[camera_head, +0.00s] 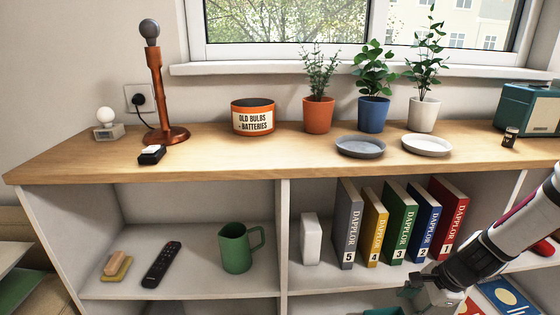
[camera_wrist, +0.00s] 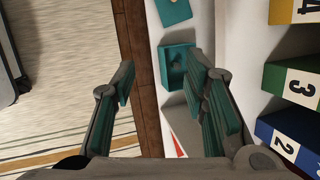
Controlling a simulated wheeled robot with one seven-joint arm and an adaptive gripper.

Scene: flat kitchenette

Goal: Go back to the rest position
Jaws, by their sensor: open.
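My gripper (camera_head: 422,291) is at the lower right in the head view, in front of the lower part of the shelf. In the wrist view my gripper (camera_wrist: 165,95) is open, its two teal-padded fingers apart with nothing between them held. Beyond the fingers, a small teal open box (camera_wrist: 176,68) lies at the shelf's lower level, with a flat teal piece (camera_wrist: 174,11) near it. Part of the box is hidden behind the right finger. In the head view a teal thing (camera_head: 383,312) shows at the bottom edge.
Numbered binders (camera_head: 400,222) stand on the middle shelf just behind and left of my arm. The wooden top (camera_head: 230,160) holds a lamp, tin, plants and saucers. Striped rug (camera_wrist: 60,110) covers open floor.

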